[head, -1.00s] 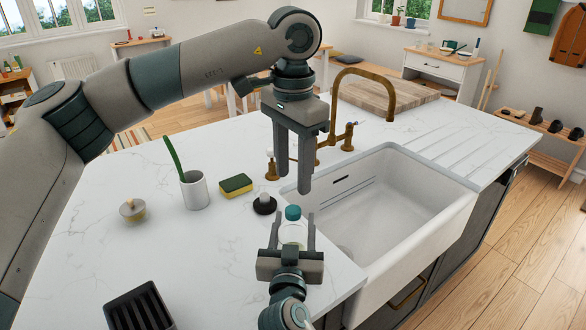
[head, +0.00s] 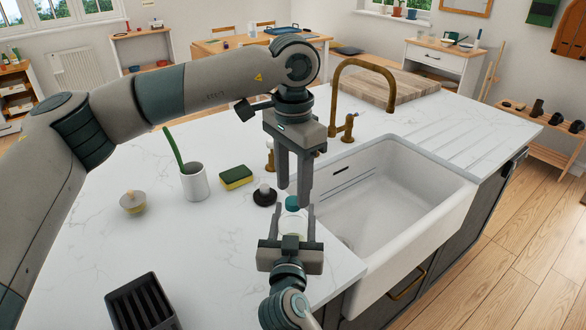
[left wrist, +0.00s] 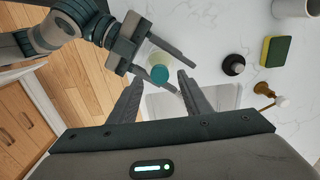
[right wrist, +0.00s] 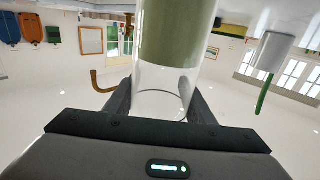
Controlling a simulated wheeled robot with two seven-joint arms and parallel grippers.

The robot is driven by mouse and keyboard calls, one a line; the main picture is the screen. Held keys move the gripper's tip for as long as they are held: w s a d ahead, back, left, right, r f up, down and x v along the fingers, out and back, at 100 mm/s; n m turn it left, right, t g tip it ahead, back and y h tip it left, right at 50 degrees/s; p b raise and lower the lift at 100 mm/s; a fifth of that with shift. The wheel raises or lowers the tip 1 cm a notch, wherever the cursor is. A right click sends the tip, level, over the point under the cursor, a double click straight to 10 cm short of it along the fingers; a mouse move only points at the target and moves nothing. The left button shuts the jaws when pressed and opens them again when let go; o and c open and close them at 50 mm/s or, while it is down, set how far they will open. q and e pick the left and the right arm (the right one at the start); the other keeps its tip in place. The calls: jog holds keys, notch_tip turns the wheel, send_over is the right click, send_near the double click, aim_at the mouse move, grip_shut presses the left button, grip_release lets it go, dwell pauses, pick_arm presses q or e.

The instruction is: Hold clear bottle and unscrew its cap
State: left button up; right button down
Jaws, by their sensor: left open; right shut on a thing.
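The clear bottle (right wrist: 160,88) with a greenish band stands between my right gripper's fingers in the right wrist view. My right gripper (head: 290,222) is shut on the bottle's body, at the counter edge beside the sink. The bottle's teal cap (head: 292,203) faces up; it also shows in the left wrist view (left wrist: 160,74). My left gripper (head: 296,196) points down with its fingers apart, directly above the cap. Its fingertips are close to the cap and partly overlap it in the head view. In the left wrist view the cap lies just beyond the open fingertips.
The white sink (head: 395,200) lies right of the bottle, with a brass tap (head: 345,100) behind. A dark round brush (head: 265,195), a sponge (head: 236,177), a white cup (head: 194,182) and a dark slotted holder (head: 142,302) stand on the counter.

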pick_arm(q)
jog(key=shift+f, duration=1.3)
grip_shut()
